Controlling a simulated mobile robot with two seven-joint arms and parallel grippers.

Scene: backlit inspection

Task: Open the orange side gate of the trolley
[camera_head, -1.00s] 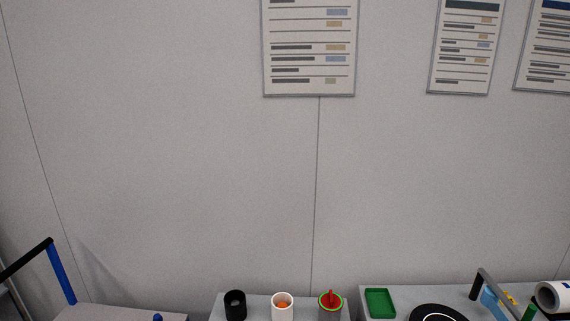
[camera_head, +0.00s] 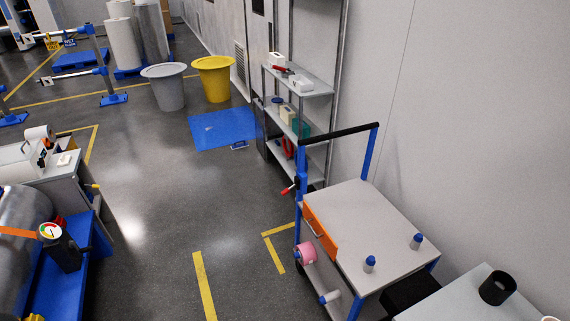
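The trolley (camera_head: 375,222) stands against the wall at the right, with a grey top, blue posts and a black push handle (camera_head: 340,133). Its orange side gate (camera_head: 320,231) is a narrow panel along the left edge of the top. The gate looks upright and in line with that edge; I cannot make out a latch. Two blue-capped pegs, a near one (camera_head: 370,264) and a far one (camera_head: 416,241), stand on the top. Neither of my grippers shows in the view.
A pink roll (camera_head: 305,253) and a white roll (camera_head: 330,297) stick out from the trolley's left side. A grey table with a black cup (camera_head: 497,288) is at the lower right. A shelf rack (camera_head: 305,84) stands behind. The floor left of the trolley is clear.

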